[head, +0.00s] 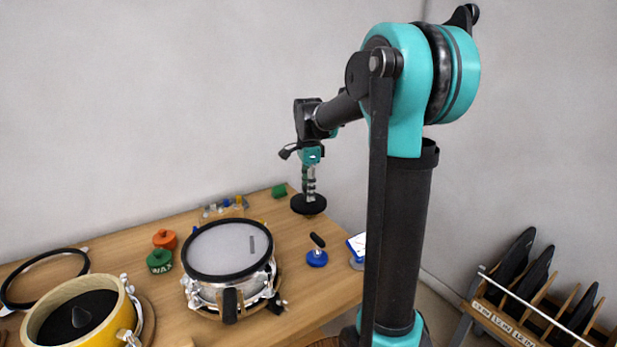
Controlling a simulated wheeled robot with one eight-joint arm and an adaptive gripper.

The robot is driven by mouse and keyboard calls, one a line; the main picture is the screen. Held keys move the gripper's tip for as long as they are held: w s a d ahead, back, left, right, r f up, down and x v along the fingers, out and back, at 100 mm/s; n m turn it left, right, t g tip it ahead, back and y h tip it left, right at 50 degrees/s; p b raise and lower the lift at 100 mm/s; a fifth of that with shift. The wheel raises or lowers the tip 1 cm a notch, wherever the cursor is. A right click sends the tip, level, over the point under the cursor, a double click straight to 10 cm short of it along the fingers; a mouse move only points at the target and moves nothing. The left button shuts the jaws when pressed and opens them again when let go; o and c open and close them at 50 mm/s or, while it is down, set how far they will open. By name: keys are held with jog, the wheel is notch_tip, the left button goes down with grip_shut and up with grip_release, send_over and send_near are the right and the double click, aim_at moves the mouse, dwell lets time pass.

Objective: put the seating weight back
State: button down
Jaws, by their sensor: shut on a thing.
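The seating weight, which I take to be the black disc (308,207), is at the back right of the wooden table in the head view. My gripper (310,190) points down and is shut on the upright part above the disc. The fingers are small in this view, so the exact grip is hard to see. The disc looks level and overlaps the table's right edge in the picture. I cannot tell whether it touches the table or hangs above it.
A mesh-topped drum (228,249) stands mid-table. A blue round tool (317,259) with a black handle is right of it. Green (160,261) and orange (165,238) pots, a yellow drum (85,318) and a black hoop (45,277) are left. A rack of black discs (540,285) stands right.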

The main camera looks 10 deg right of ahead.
jog(key=shift+f, duration=5)
jog(key=shift+f, duration=0.1)
jog(key=c, duration=1.1)
grip_release()
notch_tip(320, 180, up, 12)
jog(key=shift+r, duration=0.15)
